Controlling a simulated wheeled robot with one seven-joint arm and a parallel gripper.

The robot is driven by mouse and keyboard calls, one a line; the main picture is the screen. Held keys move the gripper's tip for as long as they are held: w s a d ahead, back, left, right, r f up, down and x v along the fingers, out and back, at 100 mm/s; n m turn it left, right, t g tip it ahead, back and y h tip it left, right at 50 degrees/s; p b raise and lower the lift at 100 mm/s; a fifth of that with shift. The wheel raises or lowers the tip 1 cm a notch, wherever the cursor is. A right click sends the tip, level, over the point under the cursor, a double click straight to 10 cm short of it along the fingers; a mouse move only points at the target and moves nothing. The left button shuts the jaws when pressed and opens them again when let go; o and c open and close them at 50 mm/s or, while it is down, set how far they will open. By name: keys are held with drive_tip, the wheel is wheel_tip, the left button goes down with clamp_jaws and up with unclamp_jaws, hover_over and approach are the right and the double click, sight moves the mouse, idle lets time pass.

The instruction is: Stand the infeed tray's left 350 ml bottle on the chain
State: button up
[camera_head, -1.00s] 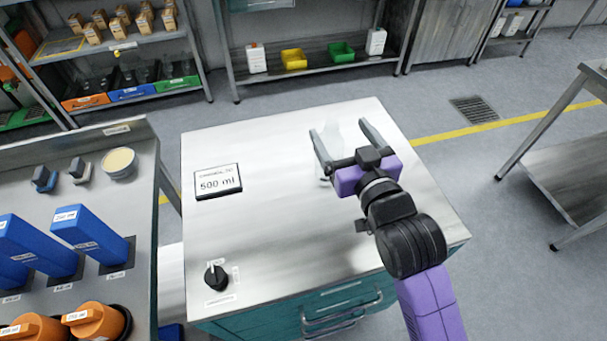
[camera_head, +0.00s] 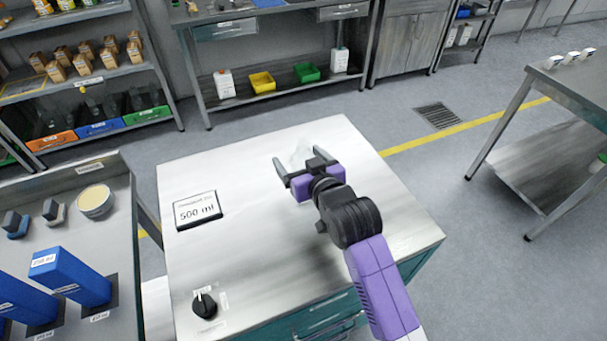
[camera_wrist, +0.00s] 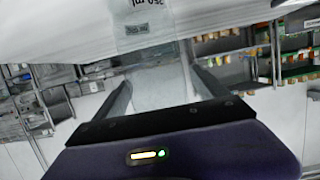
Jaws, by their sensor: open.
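A clear, faint bottle (camera_head: 301,152) shows at the open end of my gripper (camera_head: 309,163) in the head view, above the far part of the steel bench top. My gripper's fingers are spread apart. In the wrist view the translucent bottle (camera_wrist: 158,88) lies between the two fingers (camera_wrist: 160,90), with a "350 ml" label upside down at the top edge. I cannot tell whether a finger touches it or what it rests on. I cannot make out the infeed tray or the chain in these frames.
The steel bench (camera_head: 250,255) carries a "500 ml" sign (camera_head: 197,210) and a black knob (camera_head: 204,305). At left, a panel (camera_head: 112,222) holds blue blocks (camera_head: 70,275) and a round pot (camera_head: 95,201). A table (camera_head: 575,80) stands at right; open floor lies between.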

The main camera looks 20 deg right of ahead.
drive_tip(key=shift+w, duration=0.15)
drive_tip(key=c, duration=1.6)
drive_tip(key=shift+r, duration=0.1)
